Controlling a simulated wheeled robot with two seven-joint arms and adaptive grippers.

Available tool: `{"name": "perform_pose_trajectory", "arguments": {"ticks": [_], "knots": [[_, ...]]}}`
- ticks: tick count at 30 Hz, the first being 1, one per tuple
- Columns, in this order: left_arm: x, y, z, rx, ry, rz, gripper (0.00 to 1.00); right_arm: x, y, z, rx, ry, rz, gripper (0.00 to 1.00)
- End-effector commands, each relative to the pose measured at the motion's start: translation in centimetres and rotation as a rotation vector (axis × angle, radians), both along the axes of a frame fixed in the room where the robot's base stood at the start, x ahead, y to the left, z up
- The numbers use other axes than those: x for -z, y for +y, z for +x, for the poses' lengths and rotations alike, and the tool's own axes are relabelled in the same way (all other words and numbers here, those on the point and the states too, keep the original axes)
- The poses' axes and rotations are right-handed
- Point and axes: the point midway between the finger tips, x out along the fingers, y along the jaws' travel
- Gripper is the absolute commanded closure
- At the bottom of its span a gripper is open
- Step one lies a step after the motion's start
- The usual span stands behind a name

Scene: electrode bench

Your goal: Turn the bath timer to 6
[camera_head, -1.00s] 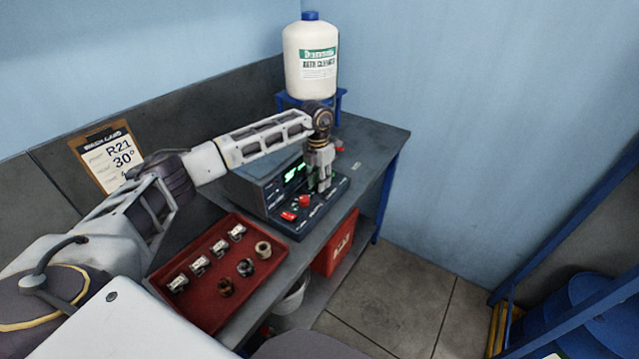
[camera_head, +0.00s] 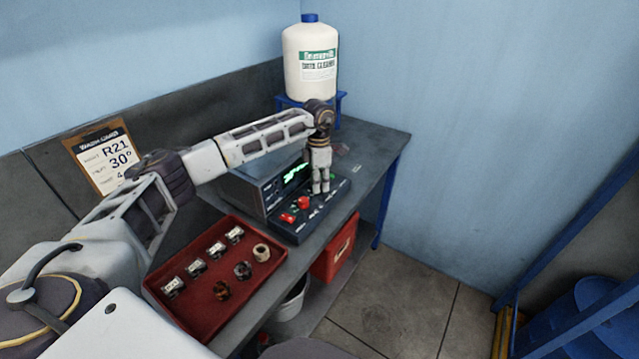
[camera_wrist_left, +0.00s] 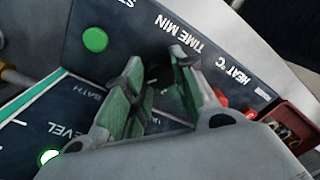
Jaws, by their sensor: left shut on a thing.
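The bath's dark control unit (camera_head: 258,192) stands on the bench with a lit green display (camera_head: 295,174) and a sloped front panel. My left gripper (camera_head: 321,190) points down onto this panel. In the left wrist view its two fingers (camera_wrist_left: 158,80) are closed in beside the "TIME MIN" label (camera_wrist_left: 178,33), around the timer knob. The fingers hide most of the knob, and I cannot read its pointer or the scale. A "HEAT °C" label (camera_wrist_left: 250,84) and a green button (camera_wrist_left: 95,40) are on the panel nearby. My right gripper is not in view.
Red controls (camera_head: 304,203) sit on the panel left of my gripper. A red tray (camera_head: 205,300) with several small parts lies in front. A white jug (camera_head: 311,65) on a blue stand is behind. A clipboard card (camera_head: 105,158) leans at left.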

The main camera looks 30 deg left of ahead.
Motion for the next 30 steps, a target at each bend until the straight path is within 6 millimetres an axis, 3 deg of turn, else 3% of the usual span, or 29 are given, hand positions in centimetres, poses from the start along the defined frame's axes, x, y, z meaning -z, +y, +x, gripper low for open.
{"name": "perform_pose_trajectory", "arguments": {"ticks": [14, 15, 19, 30], "knots": [[-0.07, 0.12, 0.02, 0.014, 0.000, 0.002, 0.97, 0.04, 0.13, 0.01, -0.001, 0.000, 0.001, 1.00], [-0.08, 0.12, 0.02, 0.014, 0.000, 0.002, 0.70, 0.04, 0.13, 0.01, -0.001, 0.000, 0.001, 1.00], [-0.06, 0.10, 0.02, 0.014, -0.001, 0.001, 0.53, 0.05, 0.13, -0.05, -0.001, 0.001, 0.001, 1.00], [-0.09, 0.03, 0.02, 0.015, -0.001, 0.001, 0.51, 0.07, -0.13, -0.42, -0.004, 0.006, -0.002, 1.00]]}}
